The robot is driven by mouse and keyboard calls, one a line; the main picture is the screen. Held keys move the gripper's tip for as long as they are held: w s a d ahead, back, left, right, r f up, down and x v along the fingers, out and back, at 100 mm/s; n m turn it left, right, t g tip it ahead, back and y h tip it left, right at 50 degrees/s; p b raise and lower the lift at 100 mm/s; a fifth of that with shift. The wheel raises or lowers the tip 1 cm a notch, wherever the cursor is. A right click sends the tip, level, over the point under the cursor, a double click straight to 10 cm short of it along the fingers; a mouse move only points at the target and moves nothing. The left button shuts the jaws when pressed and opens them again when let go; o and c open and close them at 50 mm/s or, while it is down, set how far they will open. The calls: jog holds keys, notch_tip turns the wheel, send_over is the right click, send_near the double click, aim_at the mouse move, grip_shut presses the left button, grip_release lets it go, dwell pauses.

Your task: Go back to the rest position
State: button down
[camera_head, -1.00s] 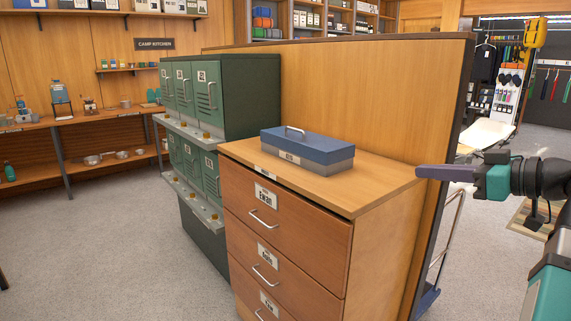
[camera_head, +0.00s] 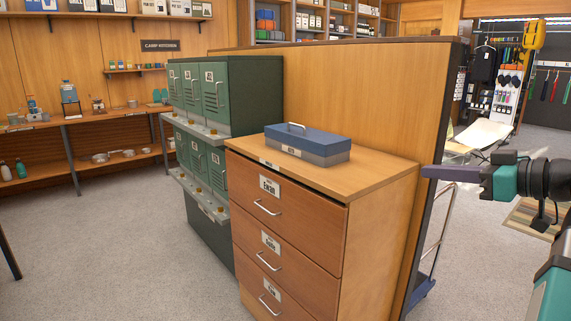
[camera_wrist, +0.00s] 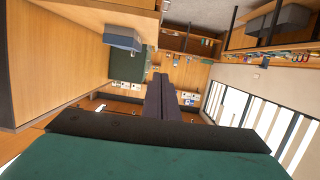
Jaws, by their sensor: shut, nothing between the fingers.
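My gripper (camera_head: 428,172) is at the right of the head view, held level with its fingers pointing left. The fingers are together with nothing between them. It is in the air to the right of the wooden drawer cabinet (camera_head: 383,233), in front of the end of the wooden partition. In the wrist view the closed dark fingers (camera_wrist: 158,103) reach out from the teal gripper body, and the room appears tilted.
A blue and grey box (camera_head: 308,145) with a handle lies on the drawer cabinet. Green lockers (camera_head: 255,95) stand left of it. A wooden partition (camera_head: 370,85) rises behind. A wheeled cart (camera_head: 424,285) stands right of the partition. Carpet at the left is clear.

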jog(key=w+a+f+m+g+y+p, duration=0.1)
jog(key=w+a+f+g, duration=0.35)
jog(key=f, duration=0.75)
jog(key=w+a+f+g+y+p, duration=0.1)
jog(key=w+a+f, duration=0.5)
jog(key=f, duration=0.6)
jog(key=s+a+f+m+g, duration=0.1)
jog(key=s+a+f, duration=0.15)
jog(key=f, duration=0.55)
jog(key=s+a+f+g+p, duration=0.1)
jog(key=a+f+g, duration=0.15)
jog(key=f, duration=0.45)
jog(key=s+a+f+m+g, duration=0.1)
jog(key=a+f, duration=0.3)
jog(key=f, duration=0.4)
jog(key=s+a+f+m+g+h+p, duration=0.1)
jog(key=s+a+f+g+h, duration=0.15)
jog(key=s+f, duration=0.8)
jog(key=s+a+f+m+g+h+p, duration=0.1)
jog(key=s+a+f+g+h, duration=0.15)
jog(key=s+f, duration=0.8)
jog(key=s+d+f+g+h, duration=0.35)
jog(key=s+f, duration=0.45)
jog(key=f, duration=0.4)
jog(key=s+d+f+m+t+h, duration=0.1)
jog(key=d+f+m+h, duration=0.2)
jog(key=d, duration=0.4)
jog(key=shift+s+d+f, duration=0.2)
jog(key=shift+s, duration=0.05)
